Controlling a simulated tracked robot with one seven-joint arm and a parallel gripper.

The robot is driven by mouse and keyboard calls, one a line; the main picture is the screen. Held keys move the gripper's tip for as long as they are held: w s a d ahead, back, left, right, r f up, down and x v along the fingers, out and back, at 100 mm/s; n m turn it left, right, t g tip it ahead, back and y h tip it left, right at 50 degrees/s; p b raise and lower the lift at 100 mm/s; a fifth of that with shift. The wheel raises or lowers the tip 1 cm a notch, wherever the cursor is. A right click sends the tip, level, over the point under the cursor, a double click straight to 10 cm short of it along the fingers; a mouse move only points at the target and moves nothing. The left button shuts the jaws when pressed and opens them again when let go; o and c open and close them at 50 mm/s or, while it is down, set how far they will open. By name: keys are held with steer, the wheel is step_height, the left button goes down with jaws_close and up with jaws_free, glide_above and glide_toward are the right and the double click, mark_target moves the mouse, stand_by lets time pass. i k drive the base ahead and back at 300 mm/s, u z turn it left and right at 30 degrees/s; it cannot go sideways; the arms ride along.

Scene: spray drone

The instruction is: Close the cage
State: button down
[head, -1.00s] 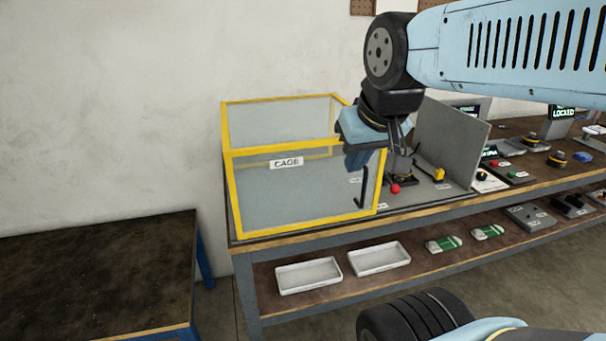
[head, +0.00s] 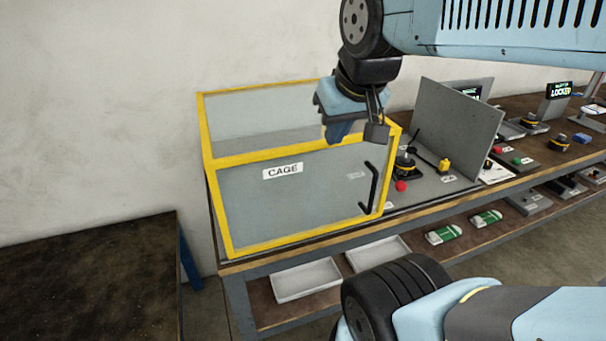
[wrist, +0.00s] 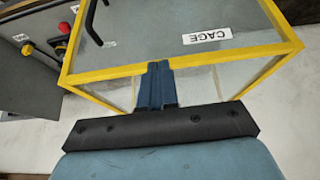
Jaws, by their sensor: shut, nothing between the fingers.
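The cage (head: 290,205) is a clear-walled box with a yellow frame at the left end of the workbench. A "CAGE" label and a black bar handle (head: 371,187) are on its front panel, the handle near the right edge. Just right of the cage, a black device with a red knob (head: 401,186) stands on a grey base plate. My gripper (head: 338,132) is shut and empty, over the cage's top near its right end. In the wrist view my gripper (wrist: 157,68) overlaps the yellow top edge (wrist: 110,77); I cannot tell whether it touches.
A grey upright panel (head: 460,125) stands right of the cage. Further right are small devices and a "LOCKED" display (head: 560,90). White trays (head: 306,280) and green-white packs lie on the lower shelf. A dark table (head: 90,270) is at left.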

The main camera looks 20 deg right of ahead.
mark_target(210, 164)
steer(key=u, duration=0.1)
steer(key=i, duration=0.15)
steer(key=z, duration=0.15)
steer(key=k, duration=1.05)
steer(key=u, duration=0.35)
steer(key=i, duration=0.4)
steer(key=z, duration=0.3)
